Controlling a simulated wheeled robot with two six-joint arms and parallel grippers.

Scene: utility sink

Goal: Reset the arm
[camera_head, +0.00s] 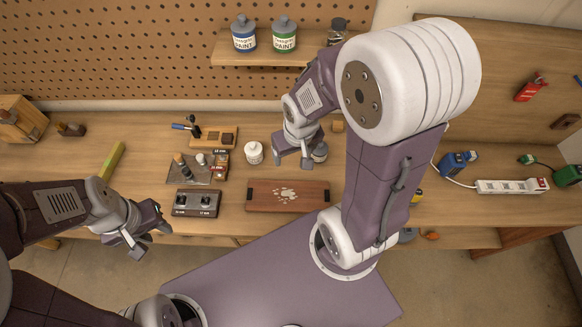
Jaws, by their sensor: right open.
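My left gripper (152,242) hangs in front of the workbench's front edge at the left. Its two fingers are apart and nothing shows between them. My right gripper (292,163) is over the workbench, behind the brown wooden tray (288,196). Its fingers are spread and no object shows between them. A small grey-lidded jar (320,152) is right beside its right finger; I cannot tell whether they touch. My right arm hides part of the bench behind it.
A white bottle (254,152) stands left of my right gripper. A block with two knobs (196,203) and a tool tray (187,172) lie farther left. Paint cans (244,35) stand on a shelf. A power strip (512,186) lies at the right.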

